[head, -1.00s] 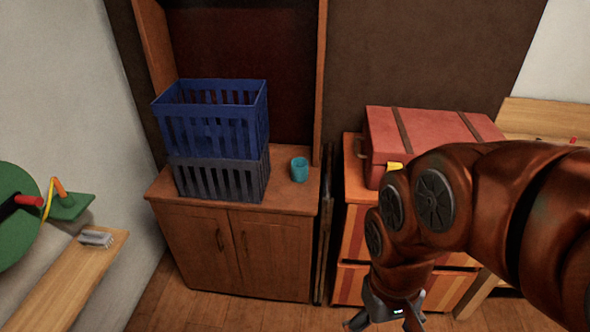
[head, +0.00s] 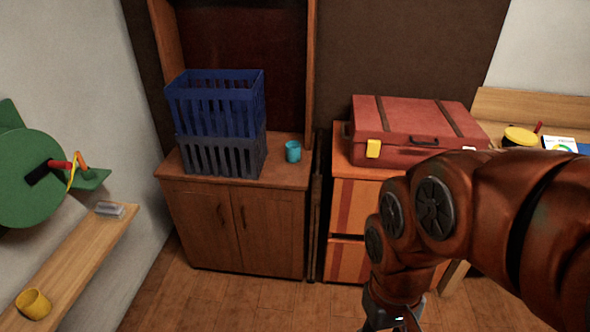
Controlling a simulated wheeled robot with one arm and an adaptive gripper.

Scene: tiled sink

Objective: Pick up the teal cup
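The teal cup (head: 293,152) stands upright on top of the wooden cabinet (head: 246,231), just right of the stacked crates. Nothing covers it in the head view. My gripper (head: 391,322) is low at the bottom edge of the picture, well to the right of the cup and nearer to me. It is far from the cup and not touching it. Its fingertips are cut off or hard to make out, so its opening is unclear.
A blue crate (head: 216,104) sits on a dark grey crate (head: 222,154), left of the cup. A red suitcase (head: 418,128) lies on an orange-striped drawer unit (head: 352,205) to the right. A yellow cup (head: 33,304) is on the left wooden shelf. Floor (head: 250,300) before the cabinet is clear.

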